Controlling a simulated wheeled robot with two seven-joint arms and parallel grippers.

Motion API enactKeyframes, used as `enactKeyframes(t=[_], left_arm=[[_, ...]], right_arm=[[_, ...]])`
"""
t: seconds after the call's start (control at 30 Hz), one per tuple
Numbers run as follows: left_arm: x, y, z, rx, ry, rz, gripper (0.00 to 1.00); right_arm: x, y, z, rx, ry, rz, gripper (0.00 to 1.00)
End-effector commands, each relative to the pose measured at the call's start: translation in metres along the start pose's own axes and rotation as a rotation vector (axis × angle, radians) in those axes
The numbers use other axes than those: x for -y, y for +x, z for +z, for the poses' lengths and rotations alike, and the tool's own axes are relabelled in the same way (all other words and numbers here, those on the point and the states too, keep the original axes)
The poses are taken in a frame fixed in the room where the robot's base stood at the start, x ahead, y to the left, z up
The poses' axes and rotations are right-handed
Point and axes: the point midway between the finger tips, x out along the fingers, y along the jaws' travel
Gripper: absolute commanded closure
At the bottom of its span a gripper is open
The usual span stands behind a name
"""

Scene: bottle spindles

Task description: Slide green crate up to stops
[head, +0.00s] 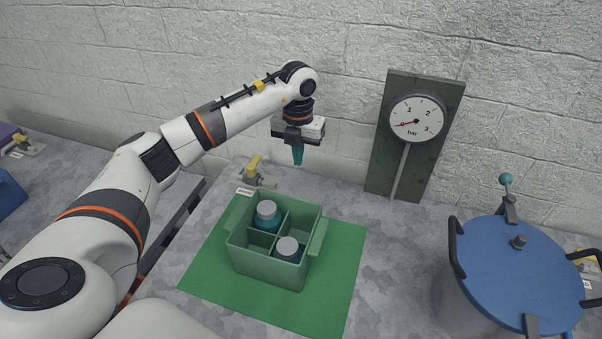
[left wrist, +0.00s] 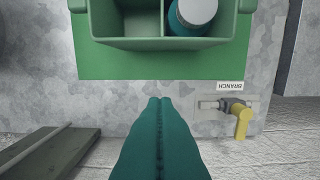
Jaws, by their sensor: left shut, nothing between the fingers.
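The green crate (head: 266,265) stands upright on a green mat (head: 340,262) on the grey bench. It has compartments and side handles, and holds two bottles with grey caps, one in a back compartment (head: 267,212) and one in a front compartment (head: 288,250). My left gripper (head: 298,161) is shut and empty, pointing down above the bench behind the crate. In the left wrist view its teal fingers (left wrist: 158,108) are together, apart from the crate (left wrist: 150,43) at the top of the picture. I cannot make out any stops for certain. My right gripper is not in view.
A yellow-handled valve (head: 253,168) with a BRANCH label sits behind the mat. A pressure gauge (head: 417,117) on a dark board stands at the back wall. A vessel with a blue lid (head: 515,275) stands at the right. Bare bench lies between mat and vessel.

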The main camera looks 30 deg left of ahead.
Motion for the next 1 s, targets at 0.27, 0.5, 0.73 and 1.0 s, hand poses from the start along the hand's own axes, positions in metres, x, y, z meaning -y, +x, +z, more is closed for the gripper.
enactKeyframes(t=[0.27, 0.5, 0.73, 1.0], left_arm=[[0.000, 0.036, 0.001, 0.007, -0.001, -0.001, 1.00], [-0.001, 0.088, 0.001, 0.006, -0.001, 0.000, 1.00], [0.001, 0.096, 0.027, 0.003, 0.002, -0.001, 1.00], [0.000, 0.099, 0.041, 0.001, 0.000, 0.000, 1.00]], right_arm=[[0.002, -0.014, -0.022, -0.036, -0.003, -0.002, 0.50], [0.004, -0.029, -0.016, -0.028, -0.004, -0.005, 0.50], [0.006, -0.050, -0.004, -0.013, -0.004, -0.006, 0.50], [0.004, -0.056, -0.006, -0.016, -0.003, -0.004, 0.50]])
